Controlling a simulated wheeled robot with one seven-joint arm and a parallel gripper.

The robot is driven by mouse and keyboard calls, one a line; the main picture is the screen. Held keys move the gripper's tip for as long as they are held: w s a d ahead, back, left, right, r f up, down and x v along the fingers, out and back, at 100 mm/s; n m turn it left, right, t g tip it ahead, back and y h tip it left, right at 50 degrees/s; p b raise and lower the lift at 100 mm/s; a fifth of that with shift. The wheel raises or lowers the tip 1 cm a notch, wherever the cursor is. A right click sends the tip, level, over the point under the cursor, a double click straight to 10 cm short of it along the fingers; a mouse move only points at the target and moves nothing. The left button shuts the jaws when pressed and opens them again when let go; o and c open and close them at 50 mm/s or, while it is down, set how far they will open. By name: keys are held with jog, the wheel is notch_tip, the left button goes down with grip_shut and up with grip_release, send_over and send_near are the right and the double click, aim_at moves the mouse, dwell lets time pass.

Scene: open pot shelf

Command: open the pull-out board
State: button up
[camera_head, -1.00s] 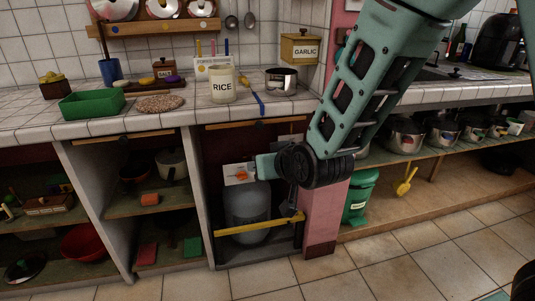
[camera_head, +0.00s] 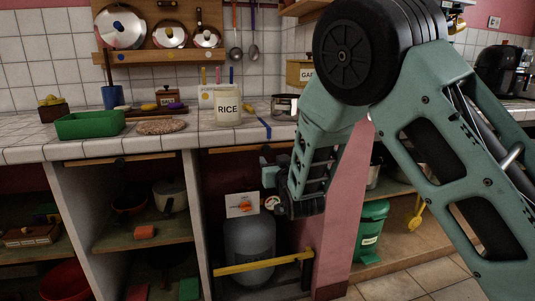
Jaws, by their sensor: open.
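Two thin wooden board fronts show under the countertop edge, both looking pushed in. The left board front (camera_head: 118,158) has a small dark knob and sits over the shelf bay with pots. The right board front (camera_head: 236,149) sits over the gas bottle bay; its right end is partly hidden by my arm. I cannot tell which one is the pull-out board. My gripper (camera_head: 267,174) is open and empty, pointing left, in front of the gas bottle bay and a little below the right board front.
A grey gas bottle (camera_head: 249,243) stands behind a yellow bar (camera_head: 262,263). A pink pillar (camera_head: 343,215) and a green bin (camera_head: 370,232) stand to the right. The countertop (camera_head: 30,151) holds a green tray (camera_head: 90,125) and a RICE jar (camera_head: 228,108).

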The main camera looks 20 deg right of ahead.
aim_at(267, 150)
jog(key=w, duration=0.8)
jog(key=shift+w+b, duration=0.3)
grip_shut()
